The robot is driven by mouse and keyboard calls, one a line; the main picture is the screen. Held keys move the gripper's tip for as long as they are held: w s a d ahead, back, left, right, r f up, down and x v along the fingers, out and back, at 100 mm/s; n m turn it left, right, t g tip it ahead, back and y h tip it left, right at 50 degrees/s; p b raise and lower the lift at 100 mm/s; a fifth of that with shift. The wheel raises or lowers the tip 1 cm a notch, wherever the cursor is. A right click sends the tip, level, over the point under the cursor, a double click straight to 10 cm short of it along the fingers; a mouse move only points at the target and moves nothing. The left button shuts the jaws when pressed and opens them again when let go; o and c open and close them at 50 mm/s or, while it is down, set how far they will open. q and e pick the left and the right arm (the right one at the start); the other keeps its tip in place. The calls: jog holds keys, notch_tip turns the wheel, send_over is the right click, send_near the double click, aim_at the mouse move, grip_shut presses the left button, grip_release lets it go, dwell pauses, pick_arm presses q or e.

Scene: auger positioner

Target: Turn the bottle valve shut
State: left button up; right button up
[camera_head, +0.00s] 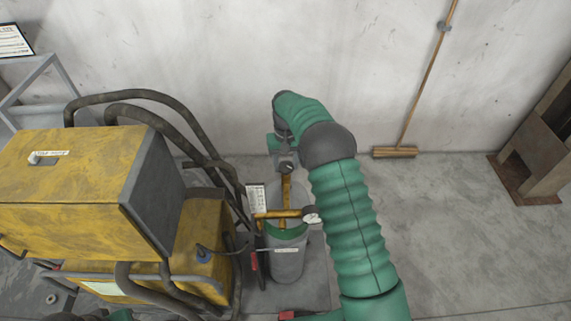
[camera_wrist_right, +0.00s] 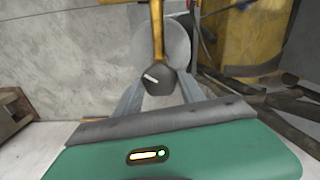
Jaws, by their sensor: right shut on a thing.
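The gas bottle (camera_head: 287,262) is a grey cylinder with a green shoulder, standing upright beside the yellow machine. A brass valve stem rises from it, with a brass cross-pipe and a round white gauge (camera_head: 311,215). On the stem's end is a dark valve knob (camera_head: 288,168), which shows in the wrist view (camera_wrist_right: 158,82) with a white mark pointing up-left. My right gripper (camera_head: 284,160) reaches it from the far side, its two grey fingers (camera_wrist_right: 159,90) on either side of the knob, shut on it. The contact faces are partly hidden.
The yellow machine (camera_head: 70,180) with dark hoses stands close on the left of the bottle. A white tag (camera_head: 257,198) hangs by the valve. A broom (camera_head: 396,152) leans on the back wall, and a rusty metal stand (camera_head: 530,165) is at right. The floor between is clear.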

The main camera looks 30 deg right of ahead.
jog(key=m, duration=0.5)
jog(key=shift+w+d+r+m, duration=0.1)
jog(key=shift+w+r+m, duration=0.1)
jog(key=shift+m, duration=0.1)
jog(key=m, duration=0.5)
dwell(0.4)
jog(key=o, duration=1.4)
jog(key=shift+f, duration=0.1)
jog(key=shift+c, duration=0.2)
jog(key=shift+s, duration=0.1)
